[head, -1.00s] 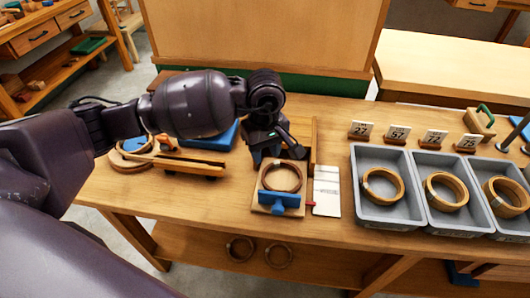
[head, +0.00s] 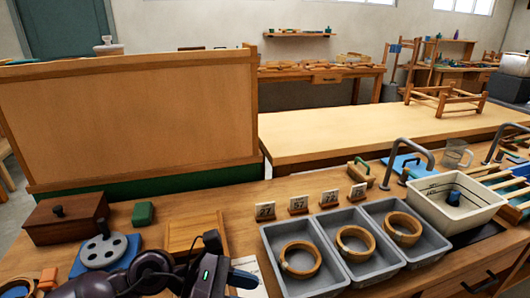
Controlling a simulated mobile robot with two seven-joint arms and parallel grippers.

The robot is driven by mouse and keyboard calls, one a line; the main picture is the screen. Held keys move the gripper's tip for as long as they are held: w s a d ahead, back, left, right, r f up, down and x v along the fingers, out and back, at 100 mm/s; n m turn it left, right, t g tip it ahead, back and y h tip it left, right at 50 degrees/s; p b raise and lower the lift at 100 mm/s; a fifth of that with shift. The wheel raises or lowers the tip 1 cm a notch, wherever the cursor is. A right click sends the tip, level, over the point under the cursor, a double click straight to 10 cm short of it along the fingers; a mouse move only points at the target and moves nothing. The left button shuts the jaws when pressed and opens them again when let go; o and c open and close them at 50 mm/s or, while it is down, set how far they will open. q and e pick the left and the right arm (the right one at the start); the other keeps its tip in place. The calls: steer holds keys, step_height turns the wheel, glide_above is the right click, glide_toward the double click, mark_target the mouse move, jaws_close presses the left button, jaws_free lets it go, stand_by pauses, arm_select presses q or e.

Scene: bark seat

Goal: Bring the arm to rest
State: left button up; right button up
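My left arm comes in at the bottom left, low over the workbench (head: 236,209). My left gripper (head: 207,272) is at the bottom edge of the head view, left of the grey trays. Its fingers are not clear, so I cannot tell whether it is open or shut. My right gripper is not in view.
Three grey trays (head: 327,280) each hold a wooden ring (head: 300,258), with number cards (head: 265,212) behind them. A wooden box (head: 66,217) and a blue plate with a grey disc (head: 104,251) are at left. A cream basin (head: 453,202) stands right.

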arm_select(q)
steer(key=w+a+r+n+t+h, duration=0.3)
steer(key=r+n+t, duration=0.4)
steer(key=n+t, duration=0.85)
steer(key=a+f+n+t+y, duration=0.1)
steer(key=a+f+n+y, duration=0.2)
steer(key=a+n+y, duration=0.7)
steer(key=a+f+n+t+y, duration=0.2)
steer(key=a+f+n+y, duration=0.3)
steer(key=n, duration=0.9)
steer(key=s+a+f+n+g+y, duration=0.5)
steer(key=s+a+f+n+g, duration=0.1)
steer(key=s+f+n+g, duration=0.3)
steer(key=s+f+n+g+h, duration=0.1)
steer(key=s+f+n+g, duration=0.2)
steer(key=s, duration=0.5)
steer(key=s+f+n+g+h, duration=0.1)
steer(key=s+f+n+g, duration=0.25)
steer(key=s, duration=0.45)
steer(key=w+f+m+t, duration=0.1)
steer(key=w+f+t, duration=0.5)
steer(key=w+t, duration=0.2)
steer(key=shift+w+d+f+h+p, duration=0.2)
steer(key=shift+w+h+p, duration=0.1)
steer(key=shift+h, duration=0.1)
